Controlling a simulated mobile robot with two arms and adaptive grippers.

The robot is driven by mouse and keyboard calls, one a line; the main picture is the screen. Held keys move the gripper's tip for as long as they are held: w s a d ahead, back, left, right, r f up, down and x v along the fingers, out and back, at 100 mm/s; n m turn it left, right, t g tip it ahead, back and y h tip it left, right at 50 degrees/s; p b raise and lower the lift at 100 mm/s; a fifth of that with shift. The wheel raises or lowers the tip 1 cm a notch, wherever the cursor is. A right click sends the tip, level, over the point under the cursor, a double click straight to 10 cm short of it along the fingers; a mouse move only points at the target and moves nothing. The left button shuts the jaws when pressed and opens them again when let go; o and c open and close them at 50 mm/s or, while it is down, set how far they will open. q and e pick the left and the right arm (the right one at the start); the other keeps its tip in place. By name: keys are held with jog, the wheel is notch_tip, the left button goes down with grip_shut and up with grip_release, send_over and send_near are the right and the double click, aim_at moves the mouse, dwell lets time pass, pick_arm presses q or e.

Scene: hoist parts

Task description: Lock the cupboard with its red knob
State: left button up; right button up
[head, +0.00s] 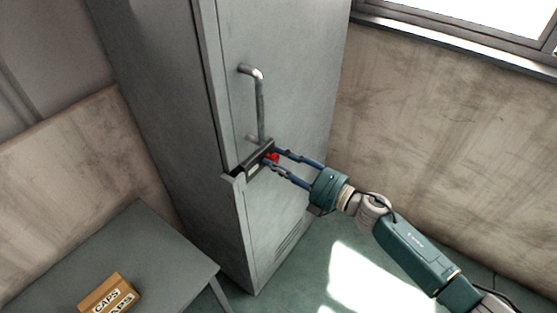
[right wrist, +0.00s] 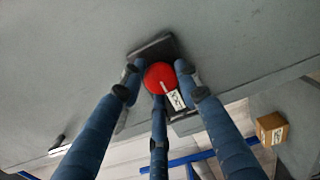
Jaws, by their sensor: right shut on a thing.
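The grey cupboard (head: 285,75) is tall, and its door appears closed, with a vertical metal handle (head: 260,105) on it. Below the handle is a dark lock plate (head: 240,169) with a small pale label. The red knob (head: 272,158) sits on this plate; it also shows in the right wrist view (right wrist: 160,77) as a round red cap with a pale line. My right gripper (head: 272,156) is shut on the red knob, its blue fingers around it. The fingers hide part of the knob in the head view. My left gripper is not in view.
A grey table (head: 150,245) stands left of the cupboard, with a cardboard box (head: 108,296) marked CAPS on it. The box also shows in the right wrist view (right wrist: 271,129). A wall and window (head: 470,30) are at the right. The floor in front is clear.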

jog(key=shift+w+d+r+m, duration=0.2)
jog(key=shift+w+r+m, duration=0.1)
jog(key=shift+m, duration=0.1)
jog(key=o, duration=1.1)
jog(key=shift+o, duration=0.2)
jog(key=shift+f, duration=0.25)
jog(key=shift+s, duration=0.1)
jog(key=shift+s+d+f, duration=0.1)
jog(key=shift+s+d, duration=0.15)
jog(key=shift+d, duration=0.05)
jog(key=v, duration=1.1)
jog(key=shift+w+d, duration=0.1)
jog(key=shift+d, duration=0.1)
